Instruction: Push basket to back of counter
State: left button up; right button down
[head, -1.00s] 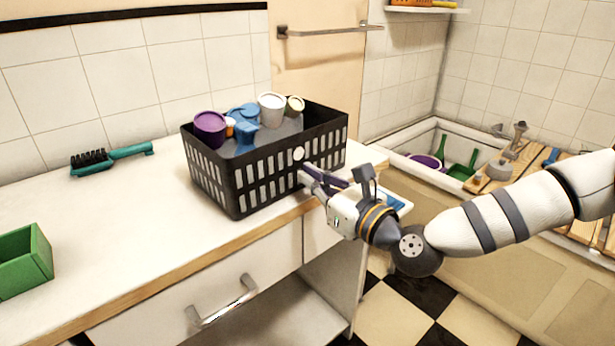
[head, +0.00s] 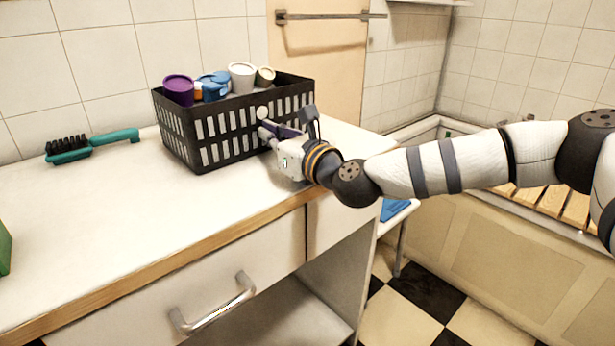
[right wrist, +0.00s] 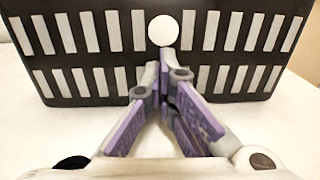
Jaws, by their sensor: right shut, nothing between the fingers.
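The black slatted basket (head: 190,143) stands upright on the white counter (head: 150,210), near the tiled back wall. It holds a purple cup (head: 178,90), blue items (head: 212,86), a white cup (head: 242,76) and a smaller cup (head: 265,75). My right gripper (head: 264,132) is shut and empty, its fingertips at the basket's front face. In the right wrist view the shut fingertips (right wrist: 160,75) are just below the round white button (right wrist: 163,30) on the basket front, touching or very close. My left gripper is not in view.
A teal brush (head: 92,145) lies left of the basket by the wall. A green box (head: 3,248) shows at the left edge. A towel rail (head: 330,16) is on the back wall. The front of the counter is clear.

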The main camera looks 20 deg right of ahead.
jog(key=b+x, duration=0.2)
jog(key=x, duration=0.1)
jog(key=b+x, duration=0.2)
jog(key=x, duration=0.2)
jog(key=b+x, duration=0.2)
jog(key=x, duration=0.1)
jog(key=shift+w+a+f, duration=0.15)
jog(key=shift+w+f, duration=0.2)
jog(key=shift+w+a+r, duration=0.1)
jog(key=shift+w+r, duration=0.25)
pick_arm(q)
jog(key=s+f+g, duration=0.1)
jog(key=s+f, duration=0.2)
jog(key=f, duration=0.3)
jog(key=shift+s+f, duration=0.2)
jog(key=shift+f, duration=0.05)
pick_arm(e)
jog(key=shift+r, duration=0.1)
